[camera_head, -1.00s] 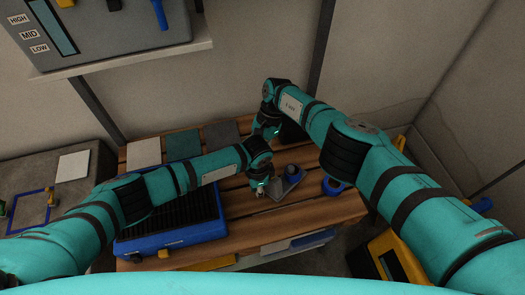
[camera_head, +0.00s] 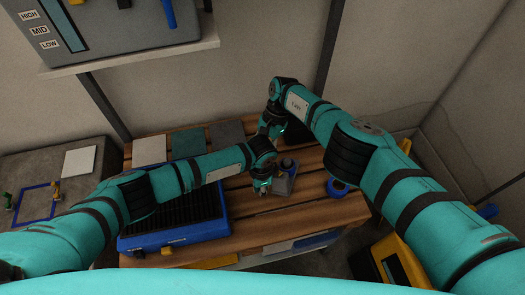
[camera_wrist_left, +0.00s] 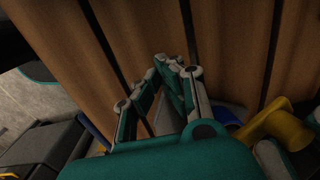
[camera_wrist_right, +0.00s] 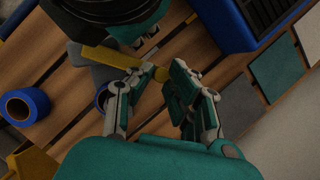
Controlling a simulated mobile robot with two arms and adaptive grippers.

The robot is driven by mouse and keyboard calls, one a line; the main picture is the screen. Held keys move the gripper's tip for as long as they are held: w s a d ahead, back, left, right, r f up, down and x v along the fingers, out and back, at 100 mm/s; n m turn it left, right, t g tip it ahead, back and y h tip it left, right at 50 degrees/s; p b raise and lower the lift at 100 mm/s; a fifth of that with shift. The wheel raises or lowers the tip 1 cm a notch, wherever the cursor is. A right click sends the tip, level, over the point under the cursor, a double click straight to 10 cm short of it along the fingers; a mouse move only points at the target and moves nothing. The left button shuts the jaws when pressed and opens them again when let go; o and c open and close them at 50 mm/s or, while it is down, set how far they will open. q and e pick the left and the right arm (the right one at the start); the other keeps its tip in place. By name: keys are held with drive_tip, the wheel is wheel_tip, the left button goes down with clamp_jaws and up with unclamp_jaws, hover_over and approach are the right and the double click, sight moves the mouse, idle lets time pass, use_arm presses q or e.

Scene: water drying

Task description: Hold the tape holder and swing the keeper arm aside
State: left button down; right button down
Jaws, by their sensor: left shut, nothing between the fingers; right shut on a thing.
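The grey tape holder (camera_head: 285,181) stands on the slatted table in the head view, partly covered by my left gripper (camera_head: 262,190). The right wrist view shows its grey body (camera_wrist_right: 98,74) and the yellow keeper arm (camera_wrist_right: 115,59), whose rounded end lies between my right fingertips (camera_wrist_right: 160,80). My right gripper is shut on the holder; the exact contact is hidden. My left gripper is shut and empty, close beside the holder; its fingertips (camera_wrist_left: 170,65) show in the left wrist view. Part of my left arm is near the keeper arm at the top of the right wrist view.
A blue tape roll (camera_head: 337,187) lies right of the holder and shows in the right wrist view (camera_wrist_right: 24,106). A blue tray with a black grid (camera_head: 180,243) is at the left. Flat sample tiles (camera_head: 187,144) lie at the back. Some slats between are bare.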

idle(0.3)
drive_tip(key=c, duration=1.2)
unclamp_jaws()
drive_tip(key=shift+c, duration=0.2)
drive_tip(key=shift+d, duration=0.1)
drive_tip(key=d+v, duration=0.1)
drive_tip(key=v, duration=1.2)
drive_tip(key=shift+s+r, duration=0.3)
drive_tip(key=v, duration=0.7)
drive_tip(key=shift+w+r, duration=0.15)
drive_tip(key=shift+r, duration=0.1)
drive_tip(key=shift+c, duration=0.2)
